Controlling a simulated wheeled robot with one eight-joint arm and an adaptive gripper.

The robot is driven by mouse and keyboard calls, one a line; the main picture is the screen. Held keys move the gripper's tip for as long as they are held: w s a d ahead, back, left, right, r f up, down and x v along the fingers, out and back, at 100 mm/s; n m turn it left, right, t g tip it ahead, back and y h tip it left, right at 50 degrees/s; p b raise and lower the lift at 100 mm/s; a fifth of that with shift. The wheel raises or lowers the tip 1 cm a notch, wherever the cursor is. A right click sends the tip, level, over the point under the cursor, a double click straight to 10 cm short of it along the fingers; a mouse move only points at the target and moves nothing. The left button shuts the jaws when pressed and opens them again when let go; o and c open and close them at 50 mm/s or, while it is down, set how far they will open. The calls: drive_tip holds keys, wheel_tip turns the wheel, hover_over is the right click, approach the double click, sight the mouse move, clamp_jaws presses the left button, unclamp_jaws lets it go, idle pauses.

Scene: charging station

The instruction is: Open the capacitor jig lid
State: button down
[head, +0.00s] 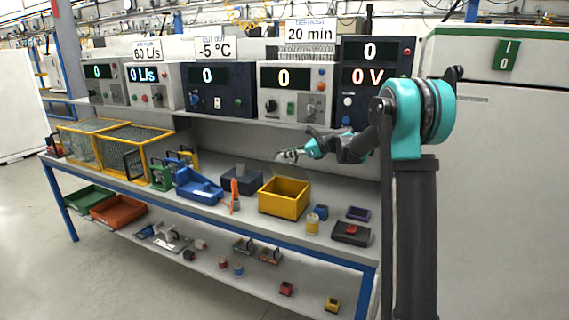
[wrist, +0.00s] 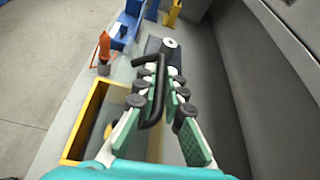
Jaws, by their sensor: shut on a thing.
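A yellow box (head: 284,197), which looks like the capacitor jig, stands on the bench below my gripper (head: 288,156). It also shows at the left in the wrist view (wrist: 92,120), with its top open on that side. In the wrist view my gripper (wrist: 168,78) is shut on a black bar handle (wrist: 157,95), which lies between the fingers. A faint clear panel seems to run by the handle, likely the lid held raised above the box. Its edges and hinge are too faint to tell.
A dark box with a grey cylinder (wrist: 170,43) stands just beyond the fingertips. Meters (head: 297,90) line the shelf above. A dark box with a red top (head: 351,232) is at the right.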

drive_tip(key=shift+m+g, duration=0.6)
drive_tip(key=shift+m, duration=0.3)
drive_tip(key=shift+w+d+r, duration=0.2)
drive_tip(key=shift+w+d, duration=0.15)
drive_tip(key=shift+w, duration=0.5)
drive_tip(key=shift+w+d+r, duration=0.15)
drive_tip(key=shift+w+d, duration=0.15)
drive_tip(key=shift+w, duration=0.55)
drive_tip(key=shift+w+d+r, duration=0.2)
drive_tip(key=shift+w+d, duration=0.15)
drive_tip(key=shift+w, duration=0.5)
drive_tip(key=c, duration=1.6)
unclamp_jaws()
drive_tip(key=v, duration=0.7)
drive_tip(key=shift+d, duration=0.2)
drive_tip(key=shift+c, duration=0.5)
